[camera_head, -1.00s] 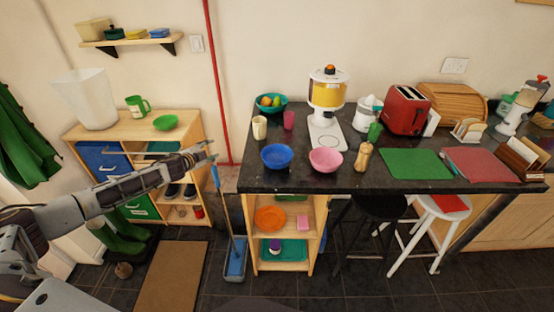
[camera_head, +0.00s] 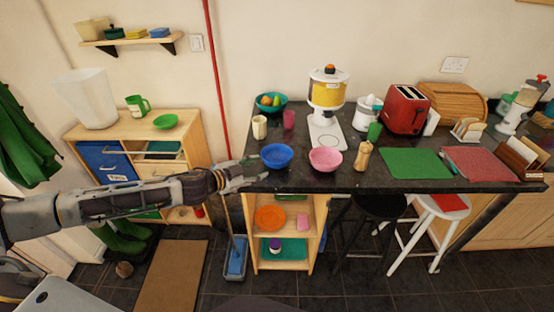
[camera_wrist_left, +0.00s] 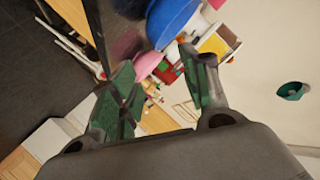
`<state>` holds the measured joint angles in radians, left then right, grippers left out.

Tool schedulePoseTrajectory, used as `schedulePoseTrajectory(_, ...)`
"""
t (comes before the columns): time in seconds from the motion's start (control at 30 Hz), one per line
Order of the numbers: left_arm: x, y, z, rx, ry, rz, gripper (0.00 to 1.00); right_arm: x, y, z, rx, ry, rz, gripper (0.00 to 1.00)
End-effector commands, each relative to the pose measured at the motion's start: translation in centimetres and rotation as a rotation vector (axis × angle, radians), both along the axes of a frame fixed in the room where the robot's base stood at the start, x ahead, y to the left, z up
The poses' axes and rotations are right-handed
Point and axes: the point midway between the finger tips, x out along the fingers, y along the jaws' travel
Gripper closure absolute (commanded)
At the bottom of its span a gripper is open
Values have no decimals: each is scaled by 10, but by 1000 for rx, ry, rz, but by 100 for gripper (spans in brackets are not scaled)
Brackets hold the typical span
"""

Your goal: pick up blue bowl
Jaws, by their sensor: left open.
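The blue bowl (camera_head: 277,156) stands upright on the dark granite counter near its left end. My left gripper (camera_head: 262,170) is open and empty at the counter's left front edge, just left of the bowl and apart from it as far as I can tell. In the left wrist view the open fingers (camera_wrist_left: 160,80) show green pads, and part of the blue bowl (camera_wrist_left: 172,20) lies beyond them at the top. My right gripper is not in view.
A pink bowl (camera_head: 326,160) stands just right of the blue one. A cream cup (camera_head: 259,127) and a pink cup (camera_head: 289,120) stand behind. A wooden pepper mill (camera_head: 363,156) is further right. The counter's front edge (camera_head: 350,186) is close to my gripper.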

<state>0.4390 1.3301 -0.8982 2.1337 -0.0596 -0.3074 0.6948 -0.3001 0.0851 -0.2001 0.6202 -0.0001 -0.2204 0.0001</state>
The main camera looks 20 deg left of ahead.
Motion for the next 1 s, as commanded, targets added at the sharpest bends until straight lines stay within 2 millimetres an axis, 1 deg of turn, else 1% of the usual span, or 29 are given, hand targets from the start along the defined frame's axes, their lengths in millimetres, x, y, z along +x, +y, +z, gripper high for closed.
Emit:
schedulePoseTrajectory(0.2, 0, 0, 0, -61, 31, 28, 54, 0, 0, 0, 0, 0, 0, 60)
schedulePoseTrajectory(0.6, 1, 0, 0, -63, 32, 29, 54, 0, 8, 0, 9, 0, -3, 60)
schedulePoseTrajectory(0.77, 7, -2, -1, -64, 30, 30, 54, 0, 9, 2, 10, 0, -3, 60)
schedulePoseTrajectory(1.0, 20, -9, -6, -65, 31, 30, 54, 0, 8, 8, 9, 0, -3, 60)
